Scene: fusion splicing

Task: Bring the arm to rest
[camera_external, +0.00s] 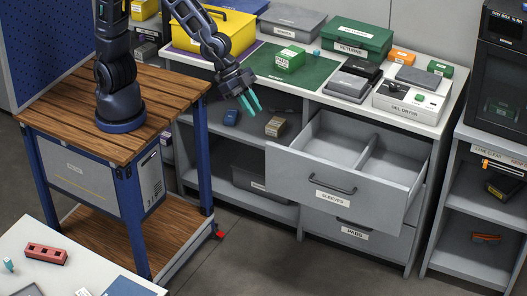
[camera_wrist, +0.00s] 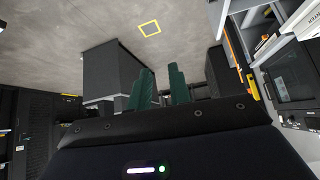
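My arm rises from its dark base (camera_external: 121,112) on the wooden-topped cart (camera_external: 165,95) and reaches right. My gripper (camera_external: 250,104) hangs in front of the counter's green mat, above the open shelf, with teal fingers pointing down and right. In the wrist view the two teal fingers of my gripper (camera_wrist: 158,88) stand apart with a small gap and nothing visible between them.
The drawer labelled SLEEVES (camera_external: 330,192) is pulled out and looks empty. The counter (camera_external: 438,120) holds a green RETURNS box (camera_external: 357,40), a yellow case (camera_external: 215,32) and a grey device (camera_external: 409,103). A table (camera_external: 60,250) with a red block stands front left.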

